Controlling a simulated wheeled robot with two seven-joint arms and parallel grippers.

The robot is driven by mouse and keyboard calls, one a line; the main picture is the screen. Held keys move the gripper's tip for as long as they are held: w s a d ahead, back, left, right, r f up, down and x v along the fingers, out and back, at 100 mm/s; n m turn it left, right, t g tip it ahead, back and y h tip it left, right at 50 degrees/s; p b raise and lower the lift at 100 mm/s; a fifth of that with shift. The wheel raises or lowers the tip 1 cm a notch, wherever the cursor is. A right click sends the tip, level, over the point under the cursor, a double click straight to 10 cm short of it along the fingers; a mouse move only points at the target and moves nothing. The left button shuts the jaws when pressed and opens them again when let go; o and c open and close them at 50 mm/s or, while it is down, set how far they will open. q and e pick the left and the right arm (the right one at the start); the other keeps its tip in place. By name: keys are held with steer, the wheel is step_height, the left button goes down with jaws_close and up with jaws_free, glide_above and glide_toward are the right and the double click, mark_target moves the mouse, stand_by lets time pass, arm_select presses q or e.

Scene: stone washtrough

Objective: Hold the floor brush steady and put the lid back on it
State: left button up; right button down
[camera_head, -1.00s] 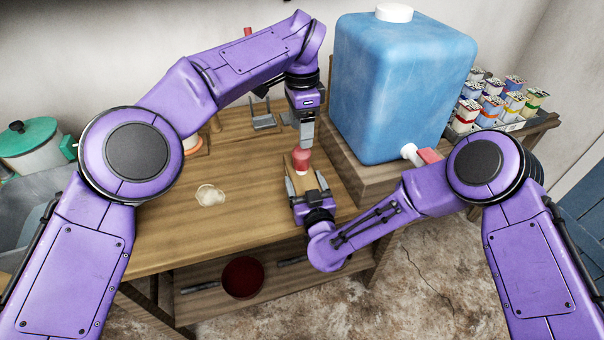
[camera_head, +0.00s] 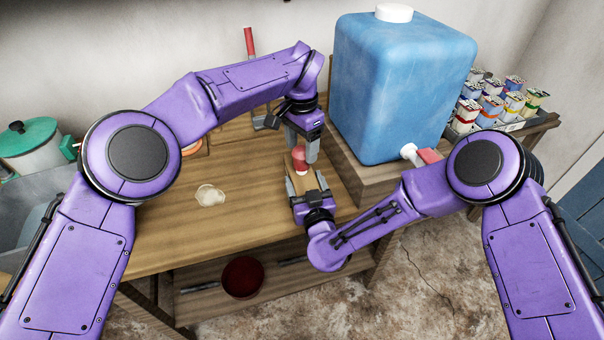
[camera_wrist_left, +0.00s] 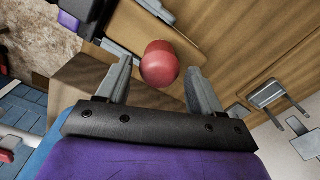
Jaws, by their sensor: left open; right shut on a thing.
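My left gripper (camera_head: 302,148) is open just above and behind the red piece. In the left wrist view the red lid (camera_wrist_left: 161,64) shows between and beyond the two spread fingers, with no visible contact.
A large blue tank (camera_head: 400,90) with a red-handled tap stands close on the right. A grey stand (camera_head: 265,121) and an upright red stick (camera_head: 249,42) are behind. A pale spill (camera_head: 209,195) lies on the open left part of the wooden table (camera_head: 170,235).

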arm_select(q)
steer(key=shift+f, duration=1.35)
